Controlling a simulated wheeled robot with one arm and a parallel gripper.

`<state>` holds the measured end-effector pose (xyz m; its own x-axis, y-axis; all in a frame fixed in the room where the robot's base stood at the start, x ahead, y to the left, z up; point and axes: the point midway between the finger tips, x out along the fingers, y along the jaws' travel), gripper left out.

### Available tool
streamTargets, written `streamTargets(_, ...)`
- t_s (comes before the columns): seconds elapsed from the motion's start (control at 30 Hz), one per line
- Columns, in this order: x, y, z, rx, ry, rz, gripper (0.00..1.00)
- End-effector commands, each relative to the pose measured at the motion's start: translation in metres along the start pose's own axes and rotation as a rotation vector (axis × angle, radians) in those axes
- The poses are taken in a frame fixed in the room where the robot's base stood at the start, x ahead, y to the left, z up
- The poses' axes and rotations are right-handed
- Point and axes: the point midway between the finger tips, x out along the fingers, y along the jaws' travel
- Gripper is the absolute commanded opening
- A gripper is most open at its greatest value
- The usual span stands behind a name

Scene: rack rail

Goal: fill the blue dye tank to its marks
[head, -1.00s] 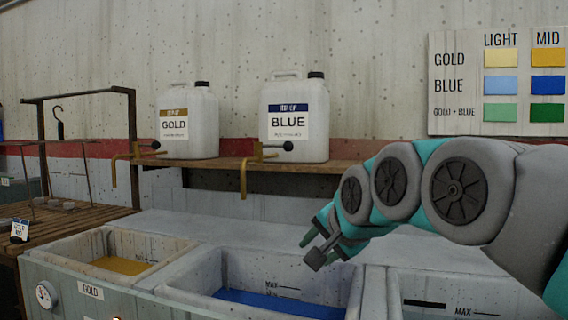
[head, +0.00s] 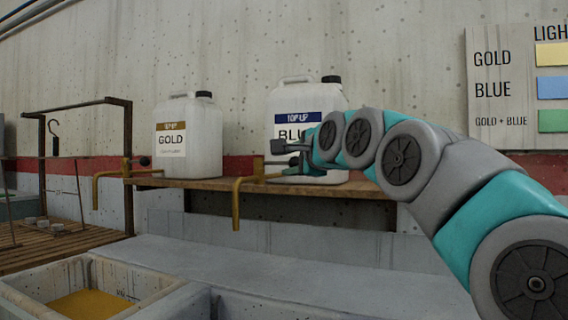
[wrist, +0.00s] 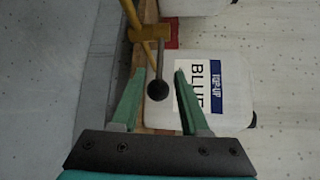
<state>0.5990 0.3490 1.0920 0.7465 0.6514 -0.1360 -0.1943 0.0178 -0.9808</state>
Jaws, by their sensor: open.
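The white BLUE top-up jug (head: 318,98) stands on the wooden shelf, its label partly covered by my arm; it also shows in the wrist view (wrist: 232,118). Its brass tap (head: 243,190) hangs over the shelf's front edge. In the wrist view, the tap's lever with a black ball knob (wrist: 157,90) lies between the fingers of my gripper (wrist: 160,71). My gripper is open, with a gap on both sides of the knob. In the head view, my gripper (head: 282,157) is in front of the jug and hides the knob. The blue dye and its marks are out of view.
The GOLD jug (head: 188,140) and its brass tap (head: 110,178) are to the left on the shelf (head: 230,186). The gold tank (head: 32,305) is at lower left. A metal frame with a hook (head: 128,165) stands far left. A colour chart (head: 500,140) hangs at right.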

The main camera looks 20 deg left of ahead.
Motion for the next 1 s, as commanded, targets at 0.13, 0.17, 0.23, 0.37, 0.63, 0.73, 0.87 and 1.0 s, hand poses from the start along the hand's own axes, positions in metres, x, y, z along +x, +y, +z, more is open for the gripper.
streamTargets(0.13,0.020,0.000,0.001,0.000,-0.001,0.001,0.45)
streamTargets(0.17,0.023,-0.001,0.001,0.000,-0.001,0.000,0.45)
streamTargets(0.23,0.030,-0.001,0.001,-0.001,0.000,0.001,0.45)
streamTargets(0.37,0.039,0.001,0.001,-0.002,0.000,0.004,0.45)
streamTargets(0.63,0.043,0.001,0.000,-0.002,0.001,0.003,0.45)
streamTargets(0.73,0.042,0.001,0.000,-0.002,0.001,0.002,0.45)
streamTargets(0.87,0.042,0.001,0.000,-0.002,0.001,0.002,0.32)
streamTargets(1.0,0.042,0.001,0.000,-0.002,0.001,0.002,0.17)
